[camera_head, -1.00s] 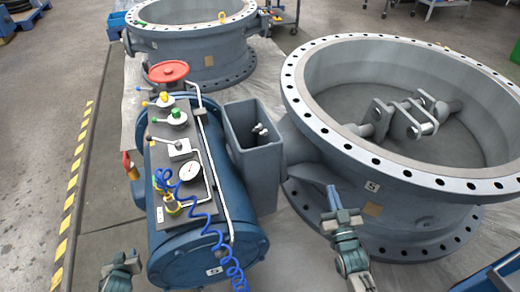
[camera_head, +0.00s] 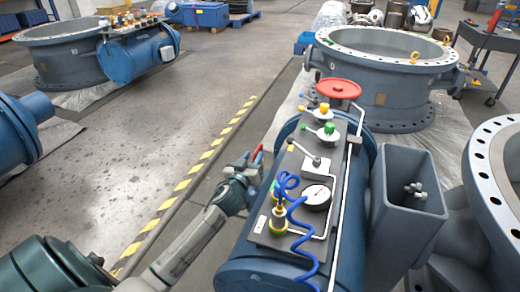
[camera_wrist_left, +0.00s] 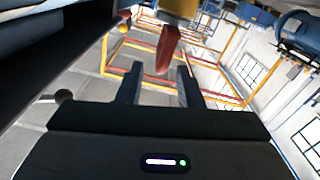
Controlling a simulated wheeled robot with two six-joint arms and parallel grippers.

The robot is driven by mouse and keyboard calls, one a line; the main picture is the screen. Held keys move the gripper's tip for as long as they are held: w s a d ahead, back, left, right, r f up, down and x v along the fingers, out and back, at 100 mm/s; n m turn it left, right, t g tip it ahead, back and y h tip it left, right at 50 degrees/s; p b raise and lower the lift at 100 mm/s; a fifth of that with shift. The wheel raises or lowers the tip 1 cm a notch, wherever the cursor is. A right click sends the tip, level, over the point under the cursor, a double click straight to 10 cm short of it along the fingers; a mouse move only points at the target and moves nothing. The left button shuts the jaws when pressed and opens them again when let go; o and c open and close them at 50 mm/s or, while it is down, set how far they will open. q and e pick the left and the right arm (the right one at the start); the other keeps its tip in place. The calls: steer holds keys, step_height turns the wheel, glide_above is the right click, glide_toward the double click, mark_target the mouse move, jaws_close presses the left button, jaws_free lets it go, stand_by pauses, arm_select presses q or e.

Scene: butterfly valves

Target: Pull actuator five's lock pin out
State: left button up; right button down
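The blue actuator (camera_head: 262,262) has a dark panel on top and stands in the middle of the head view. A small red handle (camera_head: 257,154), which appears to be the lock pin, sticks out from its left side. My left gripper (camera_head: 243,166) is at this handle. In the left wrist view the red handle (camera_wrist_left: 167,48) hangs from a yellow-brown body (camera_wrist_left: 180,8). Its lower end lies about between the fingertips of my open left gripper (camera_wrist_left: 158,72), with gaps visible on both sides. My right gripper is out of view.
The panel carries a gauge (camera_head: 316,197), a coiled blue hose (camera_head: 298,215) and small levers. A red handwheel (camera_head: 338,89) stands behind it. A grey box housing (camera_head: 408,190) and large valve ring (camera_head: 498,180) are to the right. Open floor (camera_head: 140,140) lies left.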

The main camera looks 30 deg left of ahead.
mark_target(260, 145)
arm_select(q)
steer(key=x, duration=0.6)
steer(key=shift+c, duration=0.2)
jaws_close()
